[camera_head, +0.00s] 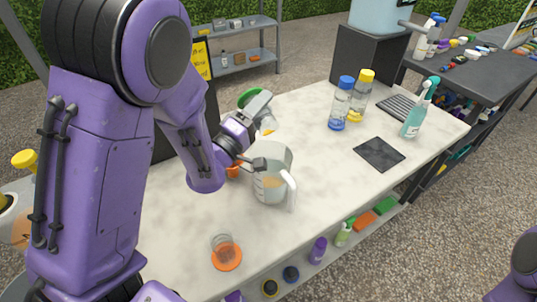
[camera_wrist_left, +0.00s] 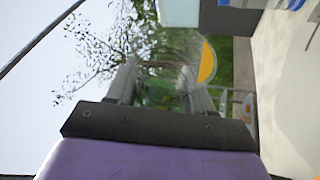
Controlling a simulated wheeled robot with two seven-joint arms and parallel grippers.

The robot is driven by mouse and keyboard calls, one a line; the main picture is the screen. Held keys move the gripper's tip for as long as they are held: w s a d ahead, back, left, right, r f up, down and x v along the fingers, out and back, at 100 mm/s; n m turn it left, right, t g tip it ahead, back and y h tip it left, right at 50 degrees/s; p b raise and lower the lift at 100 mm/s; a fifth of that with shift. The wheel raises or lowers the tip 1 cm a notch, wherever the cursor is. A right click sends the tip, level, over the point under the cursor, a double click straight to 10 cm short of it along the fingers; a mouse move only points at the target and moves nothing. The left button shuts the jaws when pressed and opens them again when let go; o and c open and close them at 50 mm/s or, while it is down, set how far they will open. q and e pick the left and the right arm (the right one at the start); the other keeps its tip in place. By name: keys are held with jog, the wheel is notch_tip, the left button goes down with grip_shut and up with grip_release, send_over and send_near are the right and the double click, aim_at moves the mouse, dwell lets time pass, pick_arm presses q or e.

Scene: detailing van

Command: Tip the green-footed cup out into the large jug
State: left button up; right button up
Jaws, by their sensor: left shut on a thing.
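My left gripper (camera_head: 257,112) is shut on the clear green-footed cup (camera_head: 250,97), up above the table just behind the large jug. The cup is tipped well over, its green foot up at the back and its mouth end, with some yellow-orange in it, low near the jug; the gripper partly covers it. In the left wrist view the cup (camera_wrist_left: 160,93) sits between the two fingers, with yellow-orange liquid (camera_wrist_left: 207,62) toward one end. The large clear jug (camera_head: 270,160) stands upright, its handle to the right, with some yellow-orange low inside. My right gripper is out of view.
An orange-footed clear cup (camera_head: 226,254) stands at the table's front. Another orange item (camera_head: 233,172) shows partly behind my left wrist. Two capped bottles (camera_head: 340,104), a teal spray bottle (camera_head: 415,112) and a dark square mat (camera_head: 379,154) are to the right. The table's middle right is clear.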

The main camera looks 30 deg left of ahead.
pick_arm(q)
jog(key=shift+s+d+r+m+h+b, duration=0.2)
jog(key=shift+m+h+b, duration=0.3)
jog(key=shift+m+b, duration=0.4)
jog(key=shift+s+d+r+m+h+b, duration=0.1)
jog(key=shift+d+r+m+h+b, duration=0.15)
jog(key=shift+m+h+b, duration=0.45)
dwell(0.4)
jog(key=shift+d+f+m+b, duration=0.1)
jog(key=shift+f+m+b, duration=0.1)
jog(key=shift+m+b, duration=0.3)
jog(key=shift+b, duration=0.3)
jog(key=shift+s+d+f+m+b, duration=0.15)
jog(key=shift+f+m+b, duration=0.1)
jog(key=shift+m+b, duration=0.35)
jog(key=shift+d+h+b, duration=0.1)
jog(key=shift+h+b, duration=0.3)
jog(key=shift+b, duration=0.05)
jog(key=shift+f+m, duration=0.15)
jog(key=shift+m, duration=0.15)
jog(key=shift+s+d+r+m+h+b, duration=0.15)
jog(key=shift+r+m+h, duration=0.15)
jog(key=shift+r+m, duration=0.2)
jog(key=shift+s+d+r+m+h+b, duration=0.15)
jog(key=shift+r+m+h, duration=0.15)
jog(key=shift+r+m, duration=0.15)
jog(key=shift+w, duration=0.1)
